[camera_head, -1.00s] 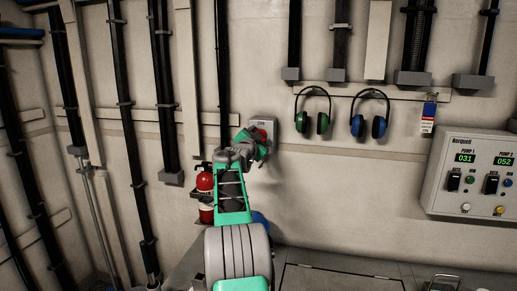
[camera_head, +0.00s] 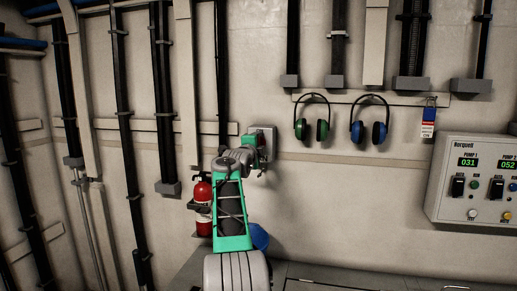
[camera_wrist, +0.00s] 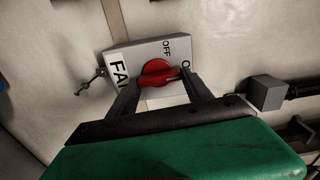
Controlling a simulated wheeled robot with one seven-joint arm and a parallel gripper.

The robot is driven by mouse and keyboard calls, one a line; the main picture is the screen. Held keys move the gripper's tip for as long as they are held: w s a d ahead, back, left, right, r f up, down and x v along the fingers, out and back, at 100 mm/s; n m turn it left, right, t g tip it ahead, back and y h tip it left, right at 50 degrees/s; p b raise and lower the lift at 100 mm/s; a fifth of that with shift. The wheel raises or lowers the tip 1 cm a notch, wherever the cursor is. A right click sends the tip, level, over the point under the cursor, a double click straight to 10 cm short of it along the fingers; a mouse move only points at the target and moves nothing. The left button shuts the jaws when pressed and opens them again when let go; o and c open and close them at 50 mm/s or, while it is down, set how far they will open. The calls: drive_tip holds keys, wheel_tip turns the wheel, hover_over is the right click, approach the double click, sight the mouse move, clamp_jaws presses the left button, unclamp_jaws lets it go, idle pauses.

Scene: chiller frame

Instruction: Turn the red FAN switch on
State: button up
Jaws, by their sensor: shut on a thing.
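The red FAN switch (camera_wrist: 158,72) is a rotary knob on a grey box (camera_wrist: 118,58) on the wall. The box carries a partly cut-off "FA" label, an "OFF" mark and another mark starting with "O", partly hidden by a finger. My gripper (camera_wrist: 161,79) has its dark fingers on either side of the red knob and is shut on it. I cannot tell exactly which mark the knob points to. In the head view the box (camera_head: 269,131) shows behind my wrist, and the knob is hidden there.
A red fire extinguisher (camera_head: 202,205) hangs below left of the box. Green earmuffs (camera_head: 322,130) and blue earmuffs (camera_head: 379,132) hang to the right. A pump control panel (camera_head: 480,185) is at far right. Vertical conduits line the wall.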

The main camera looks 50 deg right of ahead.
drive_tip(key=shift+m, duration=0.5)
drive_tip(key=o, duration=1.4)
drive_tip(key=shift+c, duration=0.2)
drive_tip(key=shift+a, duration=0.1)
drive_tip(key=b+v, duration=0.3)
drive_tip(key=v, duration=0.4)
drive_tip(key=shift+a, duration=0.3)
drive_tip(key=shift+s, duration=0.15)
